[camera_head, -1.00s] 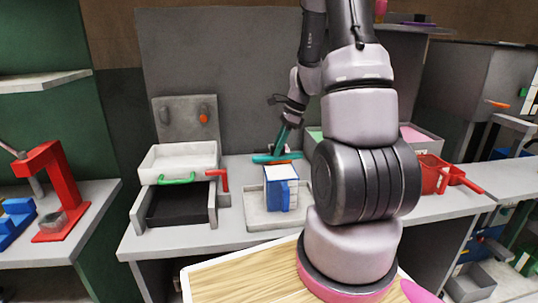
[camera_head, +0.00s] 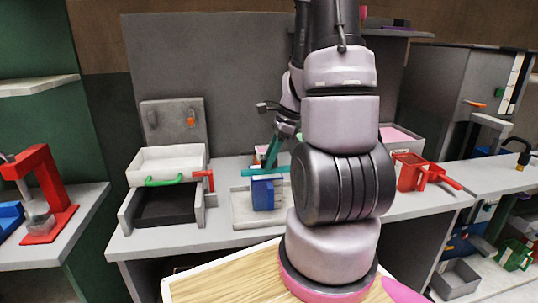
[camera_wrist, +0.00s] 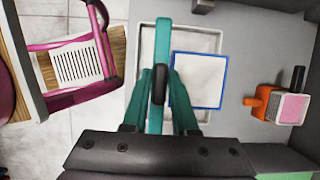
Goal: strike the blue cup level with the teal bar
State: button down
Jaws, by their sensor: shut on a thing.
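The blue cup (camera_head: 263,197) stands upright in a shallow grey tray (camera_head: 241,217) on the bench. In the wrist view its square blue rim (camera_wrist: 226,84) frames a pale, flat-looking fill (camera_wrist: 198,80). My gripper (camera_head: 272,160) is shut on the teal bar (camera_head: 250,172) at its dark grip, seen in the wrist view between my teal fingers (camera_wrist: 162,86). In the wrist view the bar (camera_wrist: 162,40) runs along the rim's left side, with most of the opening clear. In the head view it crosses the cup's top and hides part of it. I cannot tell whether they touch.
A white bin (camera_head: 166,162) with a green handle stands left on the bench, above a dark drawer. A red handle (camera_head: 204,180) is beside it. An orange-and-pink item (camera_wrist: 278,103) lies beyond the tray. A red container (camera_head: 410,172) stands farther right.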

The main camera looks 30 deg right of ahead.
jog(key=shift+f, duration=1.3)
jog(key=shift+w+d, duration=1.95)
jog(key=shift+w, duration=4.85)
jog(key=shift+r, duration=2.15)
